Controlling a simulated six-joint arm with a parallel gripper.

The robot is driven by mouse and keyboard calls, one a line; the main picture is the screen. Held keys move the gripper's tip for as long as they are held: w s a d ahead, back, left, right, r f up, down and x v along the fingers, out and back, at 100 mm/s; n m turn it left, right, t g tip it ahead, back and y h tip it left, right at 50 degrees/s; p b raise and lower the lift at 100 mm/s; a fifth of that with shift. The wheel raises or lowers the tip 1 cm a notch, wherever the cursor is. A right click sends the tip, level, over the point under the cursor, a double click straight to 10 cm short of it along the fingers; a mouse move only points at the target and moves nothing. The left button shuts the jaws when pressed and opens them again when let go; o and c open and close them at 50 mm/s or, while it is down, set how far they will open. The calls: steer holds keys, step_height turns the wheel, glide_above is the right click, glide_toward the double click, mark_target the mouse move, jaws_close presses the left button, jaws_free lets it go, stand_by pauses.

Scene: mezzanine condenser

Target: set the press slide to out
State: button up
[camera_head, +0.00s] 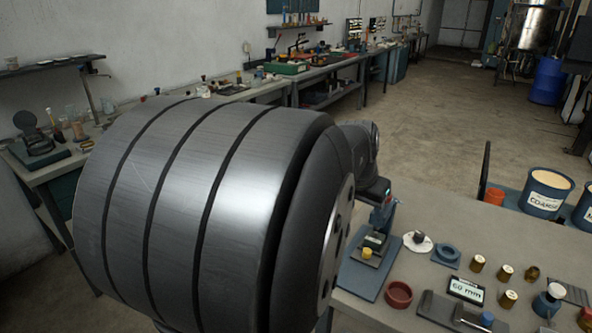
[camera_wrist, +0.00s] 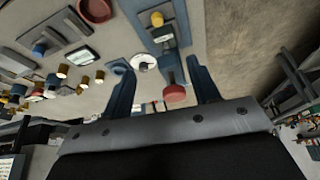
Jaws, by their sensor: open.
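A blue base plate (camera_head: 354,274) on the near bench carries a small unit with a yellow knob (camera_head: 367,253). In the wrist view the yellow knob (camera_wrist: 157,18) is at the top, beyond my fingers. A grey rail piece with a blue knob (camera_head: 487,318) lies to the right; the blue knob also shows in the wrist view (camera_wrist: 39,49). No label shows which is the press slide. My gripper (camera_wrist: 163,88) is open. A red round knob (camera_wrist: 175,94) appears between its fingers; contact cannot be told. My arm hides much of the head view.
A red cup (camera_head: 398,293), a white disc (camera_head: 418,242), a blue ring (camera_head: 447,252), a "60 mm" display (camera_head: 466,290) and several brass cylinders (camera_head: 478,263) crowd the bench. A labelled tub (camera_head: 545,192) stands behind. Some bare bench lies between them.

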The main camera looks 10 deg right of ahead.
steer(key=shift+a+f+m, duration=0.2)
steer(key=shift+f+m, duration=0.05)
steer(key=shift+f, duration=0.25)
steer(key=shift+a+f+m, duration=0.15)
steer(key=shift+f+m, duration=0.1)
steer(key=shift+f, duration=0.25)
steer(key=shift+c, duration=0.6)
glide_toward(367, 251)
steer(key=x, duration=0.8)
steer(key=shift+w+d+f, duration=0.1)
steer(key=shift+w+f, duration=0.05)
steer(key=shift+f, duration=0.25)
steer(key=shift+c, duration=0.5)
